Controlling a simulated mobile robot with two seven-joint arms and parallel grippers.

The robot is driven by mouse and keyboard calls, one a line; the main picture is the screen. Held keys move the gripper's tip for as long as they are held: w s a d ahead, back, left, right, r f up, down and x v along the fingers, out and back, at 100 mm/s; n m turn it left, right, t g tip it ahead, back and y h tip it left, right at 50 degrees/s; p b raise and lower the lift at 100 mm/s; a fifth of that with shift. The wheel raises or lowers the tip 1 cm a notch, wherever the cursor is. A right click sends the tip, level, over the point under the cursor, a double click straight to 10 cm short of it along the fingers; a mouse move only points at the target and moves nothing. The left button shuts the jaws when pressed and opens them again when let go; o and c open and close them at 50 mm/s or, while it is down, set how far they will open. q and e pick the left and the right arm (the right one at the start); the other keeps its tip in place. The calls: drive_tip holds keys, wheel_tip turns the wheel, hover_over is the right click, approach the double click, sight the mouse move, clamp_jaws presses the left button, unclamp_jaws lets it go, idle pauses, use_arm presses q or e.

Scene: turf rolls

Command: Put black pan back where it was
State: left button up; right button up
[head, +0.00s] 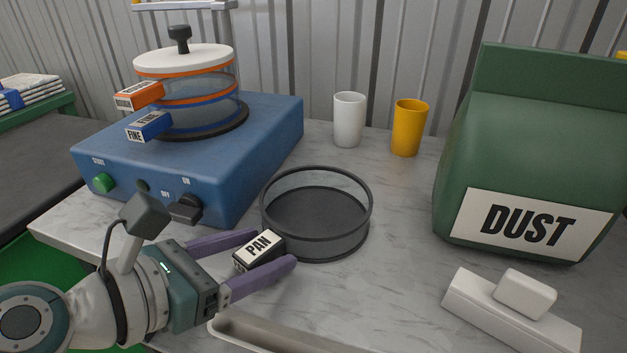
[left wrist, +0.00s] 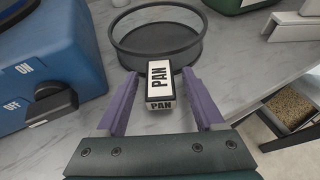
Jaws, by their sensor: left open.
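The black pan (head: 318,222) is a round, shallow, dark pan standing on the marble table in front of the blue machine. Its block handle, labelled PAN (head: 259,250), points toward my left gripper (head: 262,257). The gripper is open, with its purple fingers on either side of the handle and a gap showing at each side. In the left wrist view the pan (left wrist: 158,42) lies ahead and its handle (left wrist: 160,85) sits between the fingertips (left wrist: 162,98). My right gripper is not in view.
The blue machine (head: 250,150) carries a stack of clear sieves (head: 190,85) with orange and blue handles. White (head: 348,119) and yellow (head: 409,128) cups stand behind the pan. A green DUST bag (head: 540,130), a white block-topped piece (head: 510,310) and a pale tray (head: 290,337) are nearby.

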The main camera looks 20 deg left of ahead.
use_arm(q)
drive_tip(key=shift+r, duration=0.1)
drive_tip(key=shift+s+a+r, duration=0.1)
drive_tip(key=shift+s+r, duration=0.05)
drive_tip(key=shift+s, duration=0.05)
drive_tip(key=p+v, duration=0.1)
drive_tip(key=v, duration=1)
drive_tip(key=s+d+f+m+g+h, duration=0.15)
drive_tip(key=s+d+m+g, duration=0.45)
drive_tip(key=m, duration=1.3)
drive_tip(key=s+a+m+g+y, duration=0.2)
drive_tip(key=a+m+y, duration=0.3)
drive_tip(key=m, duration=0.9)
drive_tip(key=shift+s+f+g+y, duration=0.3)
drive_tip(key=shift+s+f+y, duration=0.05)
drive_tip(key=shift+s+y, duration=0.5)
